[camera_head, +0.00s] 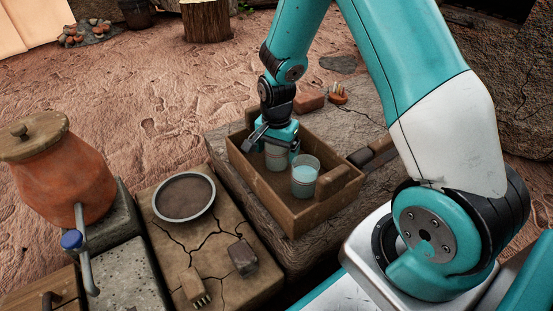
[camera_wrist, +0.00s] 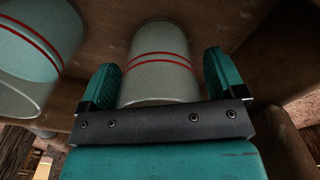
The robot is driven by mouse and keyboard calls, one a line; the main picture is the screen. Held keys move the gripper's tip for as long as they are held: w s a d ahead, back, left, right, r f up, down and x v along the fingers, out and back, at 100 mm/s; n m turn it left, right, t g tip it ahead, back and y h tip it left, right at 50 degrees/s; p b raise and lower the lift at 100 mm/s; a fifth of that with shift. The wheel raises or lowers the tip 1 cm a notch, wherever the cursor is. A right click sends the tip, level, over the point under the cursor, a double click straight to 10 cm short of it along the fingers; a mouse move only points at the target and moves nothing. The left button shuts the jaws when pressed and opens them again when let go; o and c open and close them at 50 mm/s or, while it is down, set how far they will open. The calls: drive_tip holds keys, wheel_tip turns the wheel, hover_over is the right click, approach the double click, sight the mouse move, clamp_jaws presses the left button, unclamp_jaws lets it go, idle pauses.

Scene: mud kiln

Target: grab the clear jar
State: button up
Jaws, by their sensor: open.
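Two clear jars stand in a wooden tray (camera_head: 252,171). One jar (camera_head: 305,176) is in the tray's front right part, with pale blue contents. The other jar (camera_head: 275,158) is farther back and partly hidden under my gripper (camera_head: 270,148). In the wrist view, this jar (camera_wrist: 161,62) has two red bands and lies between the two teal fingers of my gripper (camera_wrist: 161,85). The fingers are open on either side of it, with a gap showing at the right. The first jar also shows at the left of the wrist view (camera_wrist: 35,50), outside the fingers.
The tray sits on a stone slab (camera_head: 222,146) and its raised walls surround the jars. A round dish (camera_head: 184,197), a clay pot (camera_head: 62,175), a brush (camera_head: 194,287) and a dark block (camera_head: 242,256) stand to the left. Bricks (camera_head: 309,101) lie behind the tray.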

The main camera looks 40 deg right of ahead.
drive_tip(key=shift+r, duration=0.1)
drive_tip(key=c, duration=1)
